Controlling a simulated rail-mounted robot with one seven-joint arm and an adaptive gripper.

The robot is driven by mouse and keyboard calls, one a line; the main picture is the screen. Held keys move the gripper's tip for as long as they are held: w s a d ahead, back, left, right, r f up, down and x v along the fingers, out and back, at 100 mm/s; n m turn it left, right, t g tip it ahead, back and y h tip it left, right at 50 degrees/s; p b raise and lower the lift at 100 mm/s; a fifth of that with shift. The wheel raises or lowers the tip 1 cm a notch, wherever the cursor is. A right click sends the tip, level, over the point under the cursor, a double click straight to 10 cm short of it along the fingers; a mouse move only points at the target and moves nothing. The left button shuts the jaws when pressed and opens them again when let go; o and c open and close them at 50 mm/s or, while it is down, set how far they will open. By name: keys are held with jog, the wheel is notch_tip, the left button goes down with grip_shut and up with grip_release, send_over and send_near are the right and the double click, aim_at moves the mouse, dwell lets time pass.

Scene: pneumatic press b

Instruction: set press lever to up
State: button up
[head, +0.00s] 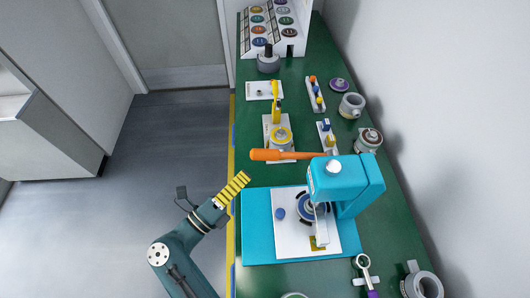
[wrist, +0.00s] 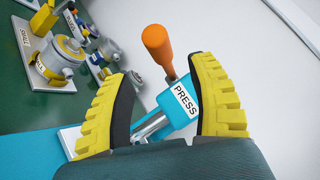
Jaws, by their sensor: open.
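The teal press (head: 347,178) stands on its base at the front of the green bench, and its PRESS label faces me in the wrist view (wrist: 184,100). Its lever (head: 287,155) has an orange handle that sticks out to the left from the press head in the head view. In the wrist view the lever's orange handle (wrist: 157,44) shows beyond and between my fingertips. My gripper (head: 243,178) has yellow ribbed fingers; in the wrist view the gripper (wrist: 160,72) is open and empty. In the head view it is left of the press, near the bench edge, apart from the handle.
A fixture with a yellow handle (head: 276,110) stands behind the lever. A white wall (head: 440,100) bounds the right. The floor at left is clear.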

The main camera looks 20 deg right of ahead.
aim_at(266, 155)
jog(key=x, duration=0.9)
jog(key=shift+a, duration=0.1)
grip_shut()
